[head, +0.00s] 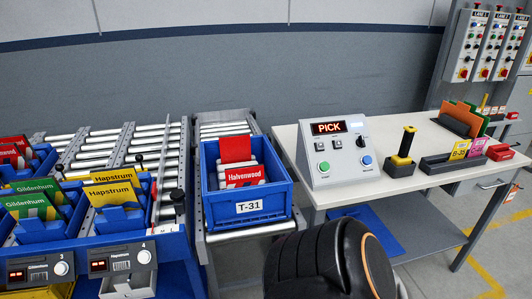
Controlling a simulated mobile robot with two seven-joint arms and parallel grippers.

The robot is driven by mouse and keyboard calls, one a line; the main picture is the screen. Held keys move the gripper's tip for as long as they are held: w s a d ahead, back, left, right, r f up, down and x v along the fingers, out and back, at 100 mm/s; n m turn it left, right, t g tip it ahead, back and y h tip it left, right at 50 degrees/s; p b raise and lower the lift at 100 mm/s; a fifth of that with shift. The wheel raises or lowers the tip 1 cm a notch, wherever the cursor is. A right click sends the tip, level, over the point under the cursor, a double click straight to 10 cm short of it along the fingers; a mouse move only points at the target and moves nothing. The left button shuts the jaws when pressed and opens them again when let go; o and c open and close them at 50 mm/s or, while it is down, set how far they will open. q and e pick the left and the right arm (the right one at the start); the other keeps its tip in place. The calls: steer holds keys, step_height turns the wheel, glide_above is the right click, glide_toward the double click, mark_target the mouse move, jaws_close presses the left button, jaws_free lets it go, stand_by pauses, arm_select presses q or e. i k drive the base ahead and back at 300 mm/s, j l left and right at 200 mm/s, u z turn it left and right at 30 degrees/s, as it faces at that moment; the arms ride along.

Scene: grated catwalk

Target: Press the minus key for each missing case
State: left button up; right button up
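A grey control box (312,156) stands on the table with a lit display reading "PICK" (329,128). It carries a green button, a blue button, a dark knob and small keys; I cannot tell which, if any, is a minus key. A blue tote (281,196) labelled T-31 sits on the conveyor. It holds red-and-white Halvenwood cases (246,176), one with a red face standing up behind. Bin displays 3 (39,272) and 4 (121,261) sit below the racks, each with a white round button; their digits are unreadable. Neither gripper is in view.
Blue bins hold green Gildenhum cases (28,206) and yellow Hapstrum cases (113,191). The white table (378,182) carries a yellow-and-black hand tool (402,152) and trays of coloured cards. Lane switch panels (489,45) hang at right. My dark arm part blocks the lower middle.

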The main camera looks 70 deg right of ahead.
mark_target(320, 145)
steer(key=z, duration=2.9)
